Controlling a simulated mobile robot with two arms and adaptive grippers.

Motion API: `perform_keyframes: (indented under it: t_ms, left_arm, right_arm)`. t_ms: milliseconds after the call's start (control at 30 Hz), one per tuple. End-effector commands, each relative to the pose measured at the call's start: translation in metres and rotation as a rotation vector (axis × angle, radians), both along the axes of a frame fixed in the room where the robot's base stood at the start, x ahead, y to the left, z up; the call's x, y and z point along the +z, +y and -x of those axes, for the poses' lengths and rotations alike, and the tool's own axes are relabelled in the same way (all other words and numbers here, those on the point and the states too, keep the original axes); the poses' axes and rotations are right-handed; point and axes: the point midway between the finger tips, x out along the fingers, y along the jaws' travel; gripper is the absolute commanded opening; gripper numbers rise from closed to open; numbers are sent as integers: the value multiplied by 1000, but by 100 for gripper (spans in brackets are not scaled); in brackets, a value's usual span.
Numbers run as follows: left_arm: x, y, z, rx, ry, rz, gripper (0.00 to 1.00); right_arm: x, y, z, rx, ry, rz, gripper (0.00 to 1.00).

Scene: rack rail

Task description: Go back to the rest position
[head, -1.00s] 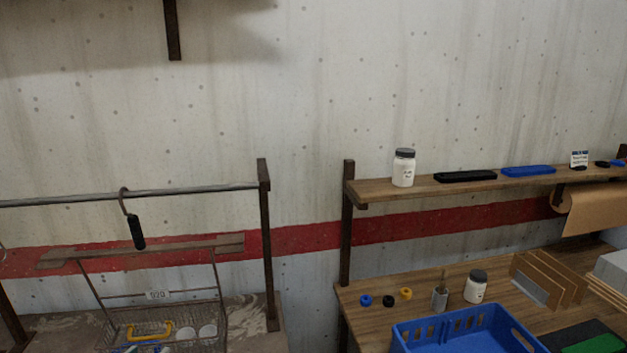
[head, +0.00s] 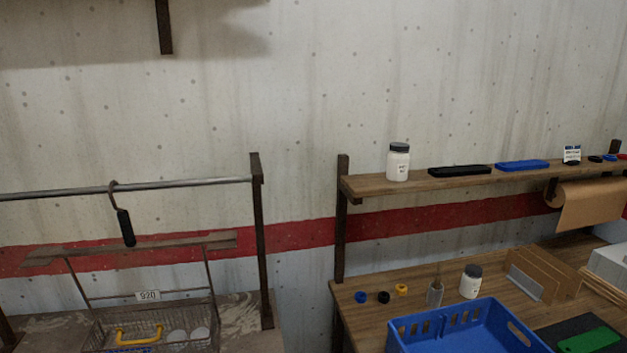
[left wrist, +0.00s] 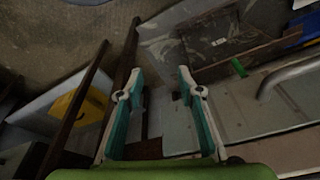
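In the left wrist view my left gripper (left wrist: 160,90) has its two teal and white fingers spread wide apart, with nothing between them. It points down over a cluttered floor area and touches nothing that I can see. Neither gripper shows in the head view, and my right gripper is in no frame. In the head view a hook with a black grip (head: 125,227) hangs from the metal rail (head: 60,193) at the left.
Below the rail is a wire basket (head: 155,322) with a yellow handle. At the right, a wooden bench holds a blue crate (head: 470,330), jars and small rings. The shelf (head: 440,183) above carries a white jar (head: 398,164) and flat trays.

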Motion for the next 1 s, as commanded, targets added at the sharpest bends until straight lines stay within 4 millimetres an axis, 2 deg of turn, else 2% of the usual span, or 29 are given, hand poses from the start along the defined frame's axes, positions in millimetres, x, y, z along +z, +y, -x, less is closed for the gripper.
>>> perform_keyframes:
  t_ms: [33, 200, 367, 500, 600, 700, 800, 1000]
  left_arm:
    - [-34, 0, 5, -1, 18, -2, 34]
    - [-123, 3, 28, -7, 51, -5, 34]
    - [-199, 8, 65, -14, 83, -9, 34]
    - [-255, 15, 106, -20, 110, -12, 34]
    - [-287, 21, 138, -24, 128, -15, 34]
    - [-308, 26, 166, -28, 141, -18, 34]
    - [-321, 30, 186, -31, 151, -19, 34]
    - [-328, 34, 203, -33, 157, -21, 34]
  right_arm:
    - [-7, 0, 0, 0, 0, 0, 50]
    - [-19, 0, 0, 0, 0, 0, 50]
    - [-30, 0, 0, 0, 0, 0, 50]
    - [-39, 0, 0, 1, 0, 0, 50]
    - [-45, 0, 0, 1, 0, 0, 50]
    - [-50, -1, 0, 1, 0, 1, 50]
    - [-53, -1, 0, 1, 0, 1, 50]
    - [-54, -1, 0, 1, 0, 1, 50]
